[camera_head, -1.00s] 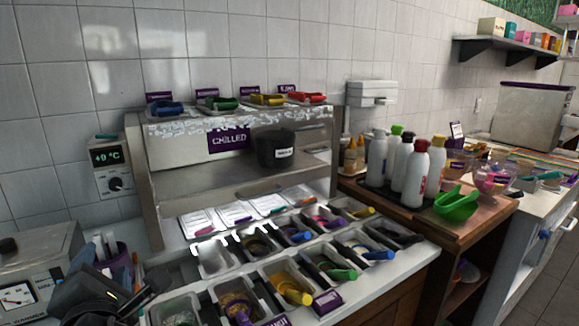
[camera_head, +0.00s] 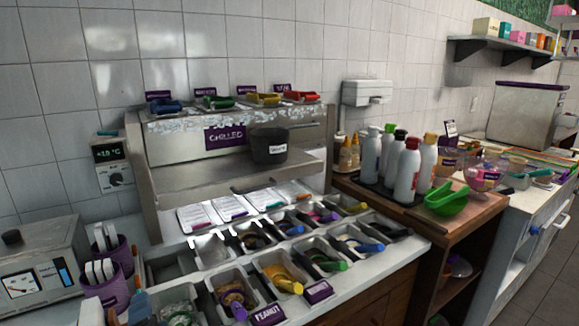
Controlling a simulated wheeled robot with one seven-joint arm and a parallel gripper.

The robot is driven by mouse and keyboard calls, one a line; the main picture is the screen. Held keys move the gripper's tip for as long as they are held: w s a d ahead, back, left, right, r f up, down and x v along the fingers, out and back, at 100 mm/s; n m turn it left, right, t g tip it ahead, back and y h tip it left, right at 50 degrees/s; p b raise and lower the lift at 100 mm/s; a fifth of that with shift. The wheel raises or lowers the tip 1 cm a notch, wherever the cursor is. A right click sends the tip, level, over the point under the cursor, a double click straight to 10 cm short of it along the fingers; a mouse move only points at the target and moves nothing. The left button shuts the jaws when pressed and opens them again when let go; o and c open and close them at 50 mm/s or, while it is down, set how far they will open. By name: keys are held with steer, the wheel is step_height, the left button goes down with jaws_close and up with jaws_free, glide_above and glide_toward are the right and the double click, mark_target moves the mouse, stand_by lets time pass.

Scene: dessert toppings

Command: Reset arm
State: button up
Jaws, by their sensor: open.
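My gripper and arm are not visible in the current head view. The counter shows several topping bins with coloured scoop handles, including a bin with a yellow handle (camera_head: 286,284) and one with a green handle (camera_head: 333,266). A black pot (camera_head: 268,150) stands on the shelf of the chilled unit (camera_head: 165,185).
Purple cups (camera_head: 104,291) with white utensils and a grey machine (camera_head: 35,268) stand at lower left. An empty-looking bin (camera_head: 172,266) lies beside them. Several bottles (camera_head: 408,172) and a green scoop (camera_head: 447,200) stand on the wooden counter at right.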

steer(key=s+d+f+m+h, duration=0.1)
steer(key=s+d+f+m, duration=0.4)
steer(key=d, duration=0.4)
steer(key=s+d+f+m+h, duration=0.1)
steer(key=s+d+f+m, duration=0.25)
steer(key=s+d, duration=0.4)
steer(key=s+d+f+m+h, duration=0.1)
steer(key=s+d+f+m, duration=0.4)
steer(key=d, duration=0.5)
steer(key=s+d+r+m+h, duration=0.2)
steer(key=s+d+r+m, duration=0.3)
steer(key=s+d, duration=0.3)
steer(key=s+d+r+m+h, duration=0.3)
steer(key=s+d+r+m, duration=0.3)
steer(key=s, duration=0.5)
steer(key=shift+s+d+m+t, duration=0.15)
steer(key=shift+d+m+t, duration=0.15)
steer(key=shift+d+m, duration=0.85)
